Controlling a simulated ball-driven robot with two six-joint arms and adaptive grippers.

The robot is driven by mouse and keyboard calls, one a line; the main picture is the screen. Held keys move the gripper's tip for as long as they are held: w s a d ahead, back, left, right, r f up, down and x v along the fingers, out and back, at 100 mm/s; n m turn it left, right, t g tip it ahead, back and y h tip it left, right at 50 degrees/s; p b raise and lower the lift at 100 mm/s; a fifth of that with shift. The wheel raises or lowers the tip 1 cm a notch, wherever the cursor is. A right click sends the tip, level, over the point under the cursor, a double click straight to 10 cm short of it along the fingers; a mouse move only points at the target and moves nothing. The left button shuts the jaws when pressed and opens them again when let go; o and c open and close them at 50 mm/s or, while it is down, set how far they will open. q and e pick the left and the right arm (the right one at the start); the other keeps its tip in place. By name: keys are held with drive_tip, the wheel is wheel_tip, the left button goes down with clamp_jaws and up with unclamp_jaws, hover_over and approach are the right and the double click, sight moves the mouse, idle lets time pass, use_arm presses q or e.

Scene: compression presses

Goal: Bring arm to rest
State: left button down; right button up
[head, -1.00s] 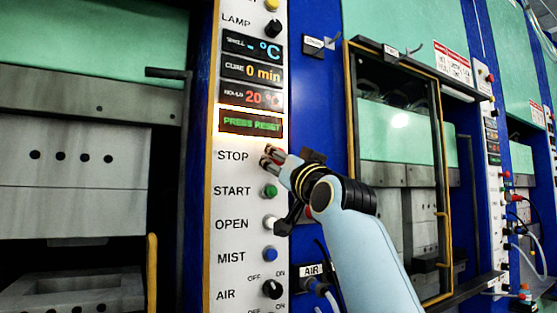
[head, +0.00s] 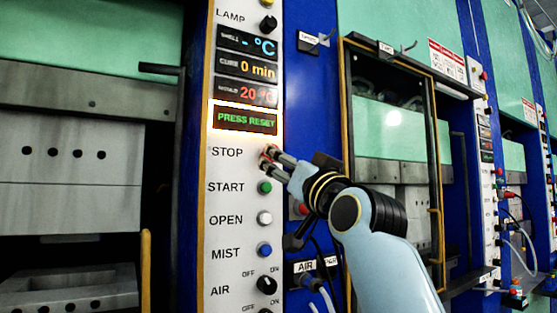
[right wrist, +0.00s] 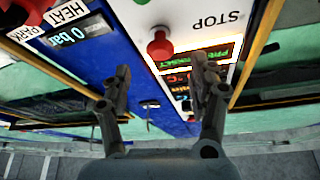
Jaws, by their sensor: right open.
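My right arm reaches in from the lower right in the head view. Its gripper (head: 268,158) is at the control panel (head: 222,200), level with the STOP label, and it hides most of the STOP button there. In the right wrist view the gripper (right wrist: 160,85) is open with nothing between its fingers. The red STOP button (right wrist: 160,45) shows beyond the fingertips, apart from them. The lit display (head: 246,120) above reads PRESS RESET. My left gripper is not in view.
Below are the green START button (head: 264,188), white OPEN button (head: 264,218), blue MIST button (head: 264,250) and AIR knob (head: 266,285). A press (head: 70,150) stands at left. A framed glass door (head: 437,130) stands to the right, behind my arm.

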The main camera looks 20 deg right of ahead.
drive_tip(key=shift+v, duration=0.85)
